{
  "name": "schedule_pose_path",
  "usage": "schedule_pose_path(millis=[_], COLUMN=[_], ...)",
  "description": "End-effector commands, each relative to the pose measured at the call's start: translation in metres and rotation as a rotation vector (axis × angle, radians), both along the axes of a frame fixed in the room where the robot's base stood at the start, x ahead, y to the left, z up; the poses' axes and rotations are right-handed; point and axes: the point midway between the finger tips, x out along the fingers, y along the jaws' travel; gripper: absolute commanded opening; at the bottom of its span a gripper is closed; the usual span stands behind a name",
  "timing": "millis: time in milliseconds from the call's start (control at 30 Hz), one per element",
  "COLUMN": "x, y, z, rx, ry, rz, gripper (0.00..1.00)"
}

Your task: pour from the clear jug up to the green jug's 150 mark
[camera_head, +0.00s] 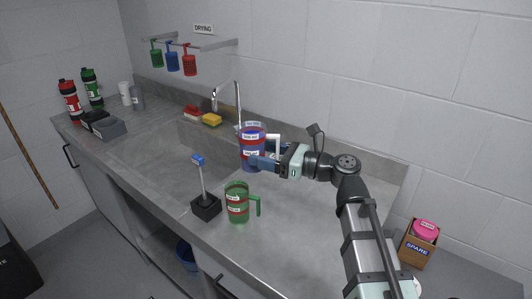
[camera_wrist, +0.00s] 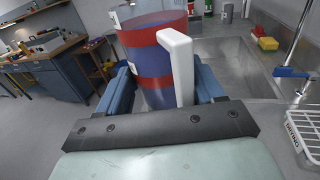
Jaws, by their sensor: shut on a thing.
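The clear jug (camera_head: 251,137) has red bands, white labels and a white handle, and its body looks blue. It is held up above the counter and looks about upright. My gripper (camera_head: 262,162) is shut on it; in the wrist view the blue fingers (camera_wrist: 163,92) sit on either side of the jug (camera_wrist: 148,58), with its white handle facing the camera. The green jug (camera_head: 237,203) stands upright on the counter's front part, below and slightly left of the held jug. It has red bands and a green handle on its right. Its marks are too small to read.
A black block with a blue-topped post (camera_head: 206,207) stands just left of the green jug. The sink (camera_head: 165,150) and tap (camera_head: 238,105) lie behind and left. A yellow sponge (camera_head: 212,119) is at the back. The counter right of the green jug is clear.

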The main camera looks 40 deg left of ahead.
Motion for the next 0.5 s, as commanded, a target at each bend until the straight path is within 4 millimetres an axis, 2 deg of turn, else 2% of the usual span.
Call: schedule_pose_path(millis=[500], x=[-0.0008], y=[0.0014], z=[-0.002], rx=[-0.015], ry=[-0.012], rz=[0.0], gripper=[0.21])
